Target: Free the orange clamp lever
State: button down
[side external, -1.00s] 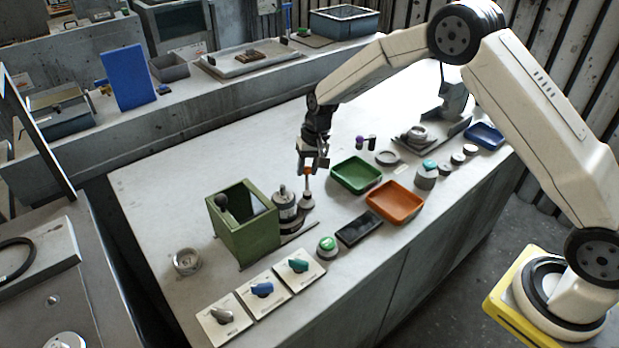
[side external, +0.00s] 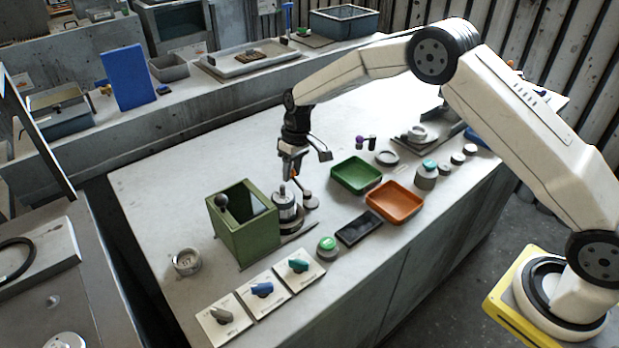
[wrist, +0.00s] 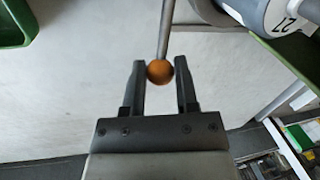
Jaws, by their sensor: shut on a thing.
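The orange ball knob (wrist: 159,72) of the clamp lever sits between the two fingers of my gripper (wrist: 159,68) in the wrist view. The fingers are shut on it. The lever's thin grey rod (wrist: 164,30) runs from the knob to the top of the picture. In the side view my gripper (side external: 292,173) is just above the grey cylindrical housing (side external: 286,211), and the knob is mostly hidden by the fingers. The housing also shows in the wrist view (wrist: 262,12) at the upper right. The rod's lower end is out of the wrist view.
A green open box (side external: 248,238) stands close to the housing's left. A green tray (side external: 345,187), an orange tray (side external: 417,203) and a dark flat tray (side external: 360,229) lie to the right. Knob panels (side external: 263,291) line the front.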

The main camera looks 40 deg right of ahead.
jog(key=shift+a, duration=0.1)
jog(key=shift+c, duration=1.9)
grip_release()
notch_tip(320, 180, up, 8)
jog(key=d, duration=0.1)
jog(key=shift+w+d+f, duration=0.15)
jog(key=shift+d, duration=0.1)
